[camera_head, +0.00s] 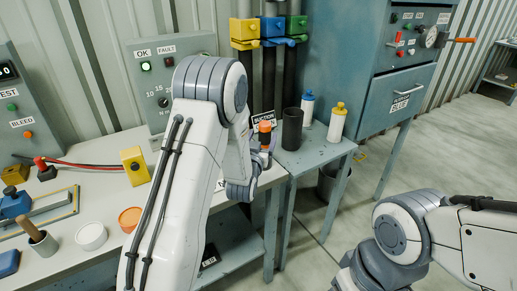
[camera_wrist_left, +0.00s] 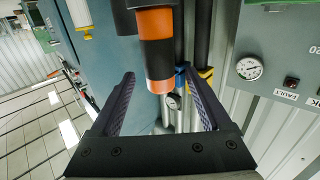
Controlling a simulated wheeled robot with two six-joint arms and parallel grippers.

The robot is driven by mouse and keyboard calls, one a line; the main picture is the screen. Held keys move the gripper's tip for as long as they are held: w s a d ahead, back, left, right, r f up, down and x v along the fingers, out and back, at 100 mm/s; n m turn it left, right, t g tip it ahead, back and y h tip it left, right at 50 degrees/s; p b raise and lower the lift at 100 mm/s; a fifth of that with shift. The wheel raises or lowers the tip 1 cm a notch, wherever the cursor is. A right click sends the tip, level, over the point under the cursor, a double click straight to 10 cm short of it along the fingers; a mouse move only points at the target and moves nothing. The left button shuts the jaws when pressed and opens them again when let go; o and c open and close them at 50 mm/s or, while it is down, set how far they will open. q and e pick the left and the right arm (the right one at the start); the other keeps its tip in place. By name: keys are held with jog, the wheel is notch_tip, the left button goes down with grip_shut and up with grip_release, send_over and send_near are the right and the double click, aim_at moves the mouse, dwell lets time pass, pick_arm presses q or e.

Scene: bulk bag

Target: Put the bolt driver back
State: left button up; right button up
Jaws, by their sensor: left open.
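The bolt driver, as I take it, is the orange and black cylinder (camera_wrist_left: 157,50) in the left wrist view. Its orange top (camera_head: 265,127) also shows in the head view, just beyond my left wrist. My left gripper (camera_wrist_left: 159,75) is open, with one dark finger on each side of the driver's near end. I cannot tell whether a finger touches it. In the head view my left arm hides most of the gripper and the driver's lower part. A dark upright cylinder (camera_head: 292,128) stands beside the driver. My right gripper is outside both views.
White bottles with a blue cap (camera_head: 307,108) and a yellow cap (camera_head: 337,122) stand on the small side table (camera_head: 320,148). A blue cabinet (camera_head: 398,97) stands behind. The bench at left holds an orange-topped tub (camera_head: 130,219) and a yellow box (camera_head: 135,166). Floor at right is clear.

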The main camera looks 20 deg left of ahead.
pick_arm(q)
jog(key=s+d+f+m+g+h, duration=0.25)
jog(key=s+d+g, duration=0.25)
jog(key=s+d, duration=0.35)
jog(key=s+d+f+m+g+h, duration=0.1)
jog(key=s+d+m+g+h, duration=0.2)
jog(key=s+d, duration=0.6)
jog(key=s+d+r+m+g+y, duration=0.1)
jog(key=s+r+m+g+y, duration=0.15)
jog(key=s+g, duration=1.45)
jog(key=s+r+t+p, duration=0.3)
jog(key=s+t, duration=0.3)
jog(key=t, duration=0.1)
jog(key=shift+s+d+r+m, duration=0.2)
jog(key=shift+s+r+m, duration=0.1)
